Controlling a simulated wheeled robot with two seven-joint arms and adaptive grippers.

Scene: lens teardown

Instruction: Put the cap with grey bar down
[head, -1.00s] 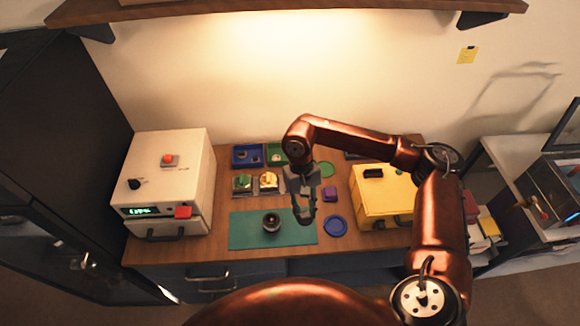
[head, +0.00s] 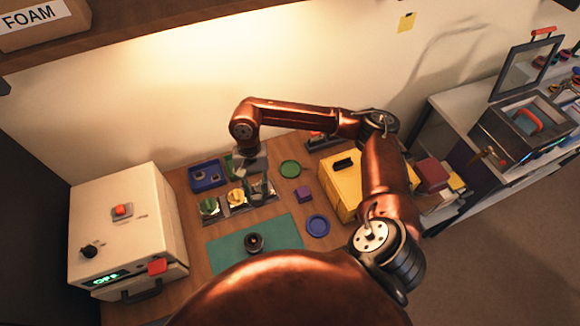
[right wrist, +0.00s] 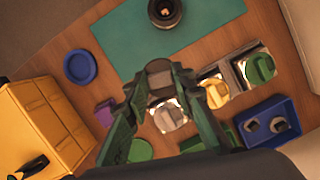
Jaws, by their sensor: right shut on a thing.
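My right gripper (head: 260,188) is over the right end of a row of small trays. In the right wrist view its fingertips (right wrist: 158,82) are closed on a small grey piece (right wrist: 159,69), which I take to be the bar of the cap with grey bar. The fingers hide most of the cap. A pale tray (right wrist: 170,115) shows between the fingers; whether the cap touches it I cannot tell. A cap with yellow bar (head: 236,196) and a cap with green bar (head: 209,206) sit in the neighbouring trays. My left gripper is not in view.
A dark round lens part (head: 253,242) stands on the teal mat (head: 283,236). A blue bin (head: 208,176) is behind the trays. A blue dish (head: 318,226), a purple block (head: 304,194), a green disc (head: 290,169) and a yellow case (head: 342,184) lie to the right.

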